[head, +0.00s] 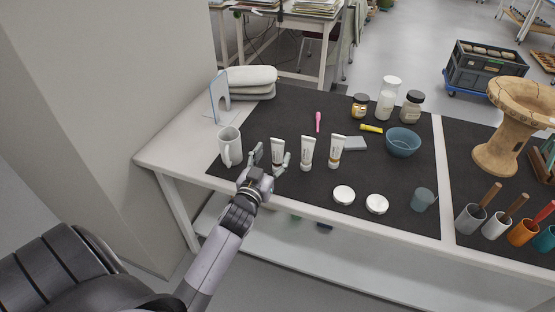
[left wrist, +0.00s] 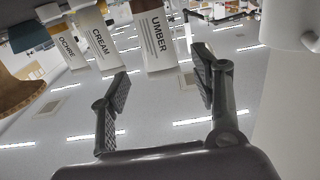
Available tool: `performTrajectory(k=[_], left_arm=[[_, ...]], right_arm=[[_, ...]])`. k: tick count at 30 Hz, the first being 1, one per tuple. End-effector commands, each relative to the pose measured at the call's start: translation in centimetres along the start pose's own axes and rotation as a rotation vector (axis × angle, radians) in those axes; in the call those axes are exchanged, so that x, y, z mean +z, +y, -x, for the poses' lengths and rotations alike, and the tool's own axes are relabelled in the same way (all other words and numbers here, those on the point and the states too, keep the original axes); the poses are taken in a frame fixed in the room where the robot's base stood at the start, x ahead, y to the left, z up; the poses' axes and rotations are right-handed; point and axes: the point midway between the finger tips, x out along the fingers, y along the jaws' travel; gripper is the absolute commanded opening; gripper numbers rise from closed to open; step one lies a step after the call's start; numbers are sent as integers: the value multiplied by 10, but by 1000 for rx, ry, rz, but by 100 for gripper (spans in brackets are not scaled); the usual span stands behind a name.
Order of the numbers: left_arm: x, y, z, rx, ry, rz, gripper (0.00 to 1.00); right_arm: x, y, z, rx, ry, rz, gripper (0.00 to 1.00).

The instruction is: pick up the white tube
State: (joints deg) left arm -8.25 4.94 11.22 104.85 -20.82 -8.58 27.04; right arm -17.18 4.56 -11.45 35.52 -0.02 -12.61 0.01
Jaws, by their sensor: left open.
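Three white tubes stand upright in a row near the front of the dark mat: the left tube (head: 277,150), the middle tube (head: 307,153) and the right tube (head: 336,150). In the left wrist view, which is upside down, they read UMBER (left wrist: 156,40), CREAM (left wrist: 97,38) and OCHRE (left wrist: 66,45). My left gripper (head: 269,160) is open and empty, low at the front of the left tube. In the left wrist view its fingers (left wrist: 161,68) are spread, with the UMBER tube beyond the gap. My right gripper is not in view.
A white mug (head: 230,148) stands close left of my gripper. Two white round lids (head: 344,194) (head: 376,204) lie at the front right. The mat's back left is mostly clear.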

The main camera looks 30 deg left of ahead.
Motion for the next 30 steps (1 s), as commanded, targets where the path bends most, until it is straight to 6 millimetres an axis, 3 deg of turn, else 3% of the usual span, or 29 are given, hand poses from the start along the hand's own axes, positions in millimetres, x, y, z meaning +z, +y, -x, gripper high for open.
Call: performTrajectory(k=[10,19,30], left_arm=[[-8,-1,-46,0,1,-1,58],[-7,-1,-50,1,0,-1,58],[-7,-1,-50,1,0,0,34]], right_arm=[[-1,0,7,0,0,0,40],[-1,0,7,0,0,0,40],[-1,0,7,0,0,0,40]])
